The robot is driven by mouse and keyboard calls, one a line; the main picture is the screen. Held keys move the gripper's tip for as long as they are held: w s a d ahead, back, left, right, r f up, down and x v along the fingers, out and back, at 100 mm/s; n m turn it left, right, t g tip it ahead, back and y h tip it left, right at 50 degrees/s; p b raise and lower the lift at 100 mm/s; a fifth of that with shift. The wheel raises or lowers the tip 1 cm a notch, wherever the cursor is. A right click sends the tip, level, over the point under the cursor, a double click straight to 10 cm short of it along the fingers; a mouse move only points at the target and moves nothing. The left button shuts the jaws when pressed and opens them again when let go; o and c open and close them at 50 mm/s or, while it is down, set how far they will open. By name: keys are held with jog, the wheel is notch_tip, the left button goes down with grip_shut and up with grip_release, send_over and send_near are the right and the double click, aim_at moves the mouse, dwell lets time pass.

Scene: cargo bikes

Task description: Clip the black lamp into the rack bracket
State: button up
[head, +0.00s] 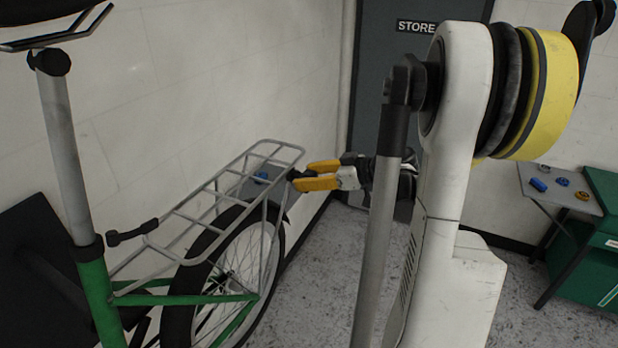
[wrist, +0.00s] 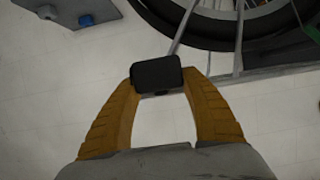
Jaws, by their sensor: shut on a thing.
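My gripper (head: 303,180) has yellow fingers and reaches in from the right to the rear end of the silver rack (head: 183,213). It is shut on the black lamp (wrist: 157,73), a small dark block held between the fingertips in the wrist view. In the head view the lamp (head: 293,175) is a small dark shape at the fingertips, close to the rack's rear end. I cannot tell whether it touches the rack. I cannot make out the rack bracket in either view.
The rack sits over the rear wheel (head: 238,270) of a green bike. A grey surface with a blue item (head: 262,177) lies behind the rack. A small table (head: 541,188) with blue and yellow parts stands at right, beside a green cabinet (head: 590,260). A white wall borders the left.

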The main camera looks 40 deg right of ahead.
jog(key=o, duration=1.2)
jog(key=shift+o, duration=0.2)
jog(key=v, duration=1.2)
jog(key=w+a+f+m+g+h+b, duration=0.1)
jog(key=a+f+g+b, duration=0.2)
jog(key=a+f+b, duration=0.6)
jog(key=w+a+f+m+g+b, duration=0.1)
jog(key=a+f+m+g+b, duration=0.1)
jog(key=a+f+b, duration=0.65)
jog(key=s+a+f+h+b, duration=0.2)
jog(key=s+a+f+b, duration=0.1)
jog(key=a+f+b, duration=0.4)
jog(key=s+a+f+m+h+b, duration=0.1)
jog(key=s+a+f+h+b, duration=0.1)
jog(key=s+a+f+b, duration=0.2)
jog(key=a+f+b, duration=0.3)
jog(key=f, duration=0.4)
jog(key=shift+s, duration=0.3)
